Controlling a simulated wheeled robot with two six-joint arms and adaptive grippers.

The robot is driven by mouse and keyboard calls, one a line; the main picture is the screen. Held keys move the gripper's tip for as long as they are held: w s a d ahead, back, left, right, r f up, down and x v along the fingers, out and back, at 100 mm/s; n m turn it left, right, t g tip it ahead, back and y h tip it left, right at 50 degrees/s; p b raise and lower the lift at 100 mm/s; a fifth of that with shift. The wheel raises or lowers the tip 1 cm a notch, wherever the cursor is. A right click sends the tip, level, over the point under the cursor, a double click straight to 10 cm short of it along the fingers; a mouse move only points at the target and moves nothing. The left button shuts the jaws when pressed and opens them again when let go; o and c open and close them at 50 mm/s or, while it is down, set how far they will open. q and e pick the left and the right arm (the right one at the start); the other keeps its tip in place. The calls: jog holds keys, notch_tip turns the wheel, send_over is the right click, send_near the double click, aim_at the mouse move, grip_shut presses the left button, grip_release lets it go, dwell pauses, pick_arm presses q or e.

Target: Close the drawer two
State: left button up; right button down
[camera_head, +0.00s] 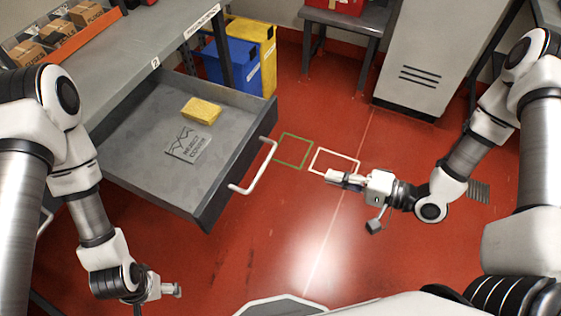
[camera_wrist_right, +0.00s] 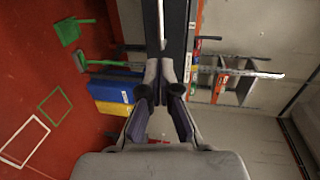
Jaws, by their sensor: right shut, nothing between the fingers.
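The grey drawer (camera_head: 140,180) is pulled far out from under the workbench at the left of the head view. In the right wrist view the shut fingertips (camera_wrist_right: 166,68) point towards the dark drawer front (camera_wrist_right: 176,35) and the handle (camera_wrist_right: 161,22). My left gripper (camera_head: 174,290) is low at the left, in front of the drawer; its jaws are too small to judge.
The workbench (camera_head: 110,75) carries a "2" label on its edge above the drawer. Blue (camera_head: 232,62) and yellow (camera_head: 265,50) bins stand behind the drawer. A grey cabinet (camera_head: 436,55) stands at the back. Red floor between handle and right gripper is clear.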

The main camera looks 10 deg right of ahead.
pick_arm(q)
jog(key=shift+w+a+r+p, duration=0.25)
jog(key=shift+p, duration=0.15)
pick_arm(e)
jog(key=x, duration=1.4)
jog(key=shift+w+a, duration=0.25)
jog(key=shift+w, duration=0.05)
